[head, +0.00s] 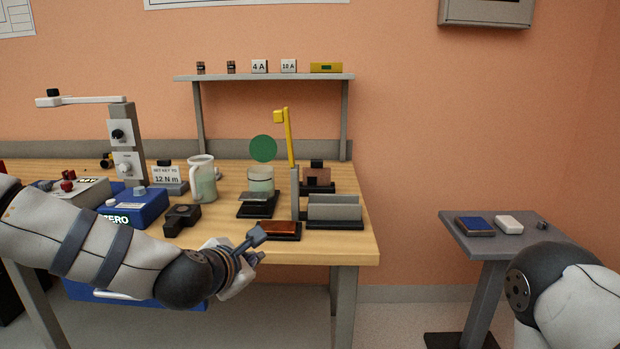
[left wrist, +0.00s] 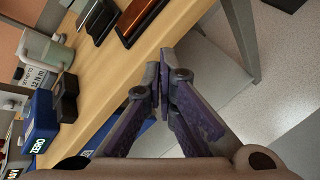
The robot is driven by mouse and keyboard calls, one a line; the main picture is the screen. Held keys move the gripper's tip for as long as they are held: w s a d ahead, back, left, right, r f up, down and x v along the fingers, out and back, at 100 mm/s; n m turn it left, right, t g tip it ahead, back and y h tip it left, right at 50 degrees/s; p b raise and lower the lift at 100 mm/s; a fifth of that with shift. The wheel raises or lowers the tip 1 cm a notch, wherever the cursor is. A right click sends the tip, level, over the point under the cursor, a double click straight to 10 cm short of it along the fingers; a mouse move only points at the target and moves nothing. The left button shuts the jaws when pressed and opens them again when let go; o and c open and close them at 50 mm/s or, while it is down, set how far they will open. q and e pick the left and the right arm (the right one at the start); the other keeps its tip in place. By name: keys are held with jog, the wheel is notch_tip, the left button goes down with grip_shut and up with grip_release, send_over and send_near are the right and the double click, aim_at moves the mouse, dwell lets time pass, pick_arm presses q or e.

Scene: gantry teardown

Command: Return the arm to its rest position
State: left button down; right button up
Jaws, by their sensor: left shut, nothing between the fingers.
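My left arm (head: 130,250) reaches in from the left, in front of the workbench. My left gripper (head: 257,246) is at the bench's front edge, just below a dark tray with a reddish-brown plate (head: 279,230). In the left wrist view the fingers (left wrist: 163,85) are closed together with nothing between them, over the bench edge and the floor. Part of my right arm (head: 555,295) shows at the lower right; its gripper is out of the picture.
The wooden bench (head: 350,245) holds a blue ZERO box (head: 137,208), a pale jug (head: 202,180), a glass beaker (head: 261,180), a yellow-topped post (head: 290,140) and a grey slotted block (head: 334,208). A grey side table (head: 490,240) stands right, with open floor between.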

pick_arm(q)
jog(key=s+a+f+m+g, duration=0.2)
jog(key=s+f+m+g, duration=0.5)
jog(key=s+f+m, duration=1.2)
jog(key=s+a+f+m+g, duration=0.2)
jog(key=s+a, duration=0.1)
jog(key=s, duration=0.6)
jog(key=s+a+f+m+g+y, duration=0.1)
jog(key=s+a+f+m+g, duration=0.1)
jog(key=s, duration=0.8)
jog(key=s+a+f+m+g+y, duration=0.1)
jog(key=s+a+f+m+g, duration=0.1)
jog(key=s, duration=0.7)
jog(key=shift+s+a+f, duration=0.2)
jog(key=shift+a+f, duration=0.65)
jog(key=shift+a, duration=0.15)
